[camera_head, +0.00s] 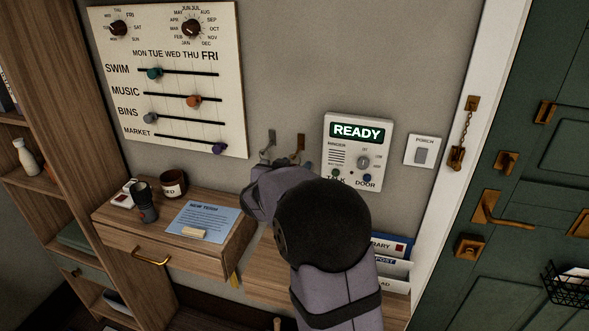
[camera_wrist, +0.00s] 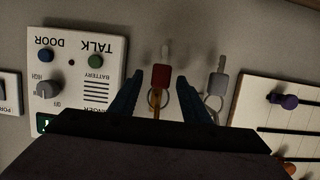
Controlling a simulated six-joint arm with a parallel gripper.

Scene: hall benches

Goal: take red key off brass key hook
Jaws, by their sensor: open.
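In the wrist view, which looks upside down, the red key (camera_wrist: 161,76) hangs by its ring from the brass key hook (camera_wrist: 154,100). My gripper (camera_wrist: 161,73) is open, with one blue finger on each side of the red key's head. A gap shows on both sides, so neither finger appears to touch it. In the head view the brass hook (camera_head: 300,143) shows on the wall just above my arm. The red key and most of my gripper are hidden there behind my own arm.
A grey key (camera_wrist: 217,83) hangs close beside one finger, on a silver hook (camera_head: 270,141). The READY intercom panel (camera_head: 345,113) is on the other side. The slider calendar board (camera_head: 180,50) is left of the hooks. A wooden desk (camera_head: 245,228) lies below.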

